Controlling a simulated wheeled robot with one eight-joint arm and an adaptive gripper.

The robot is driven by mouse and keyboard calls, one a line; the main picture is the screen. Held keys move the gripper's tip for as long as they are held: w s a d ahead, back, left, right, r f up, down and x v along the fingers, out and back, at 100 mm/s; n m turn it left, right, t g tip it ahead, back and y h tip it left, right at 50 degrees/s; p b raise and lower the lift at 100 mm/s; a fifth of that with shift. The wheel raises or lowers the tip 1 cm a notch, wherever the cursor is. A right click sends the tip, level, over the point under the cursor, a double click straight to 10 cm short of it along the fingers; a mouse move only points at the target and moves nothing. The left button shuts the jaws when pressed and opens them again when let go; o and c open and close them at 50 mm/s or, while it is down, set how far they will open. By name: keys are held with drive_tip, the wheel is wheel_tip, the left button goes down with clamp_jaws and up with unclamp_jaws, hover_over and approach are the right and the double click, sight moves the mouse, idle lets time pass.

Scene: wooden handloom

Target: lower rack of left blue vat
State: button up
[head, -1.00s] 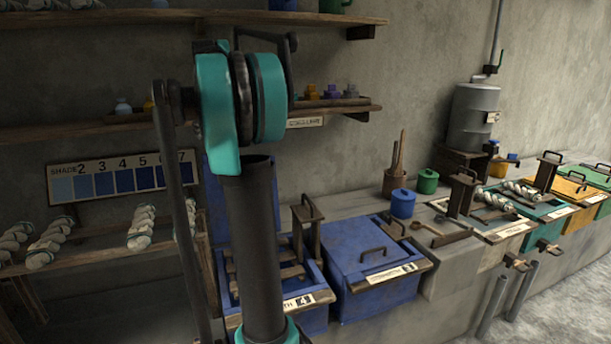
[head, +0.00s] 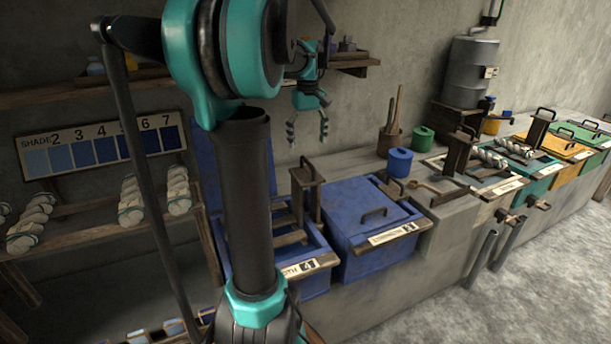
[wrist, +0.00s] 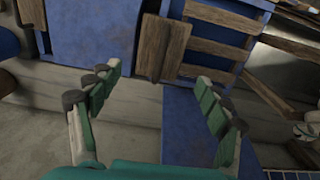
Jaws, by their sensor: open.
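The left blue vat (head: 318,279) stands open behind my arm, which hides part of it in the head view. Its slatted wooden rack (head: 290,238) shows at the opening, and a wooden post with a handle (head: 305,185) rises at its right side. In the wrist view the wooden rack slats (wrist: 215,45) lie at the top right, beside a wooden block (wrist: 165,48). My gripper (head: 307,130) is open and empty, above and behind the vats, fingers pointing down. Its spread fingers also show in the wrist view (wrist: 160,115), apart from the rack.
A second blue vat (head: 365,255) with a closed lid stands to the right. A blue pot (head: 399,163), a green pot (head: 423,139) and a tool holder (head: 390,142) sit on the ledge. Shelves with yarn skeins (head: 130,205) stand left. Floor at right is clear.

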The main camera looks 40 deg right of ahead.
sight(307, 160)
drive_tip(key=shift+f, duration=3.9)
drive_tip(key=shift+f, duration=0.25)
drive_tip(key=shift+c, duration=0.3)
clamp_jaws()
drive_tip(key=shift+f, duration=9.15)
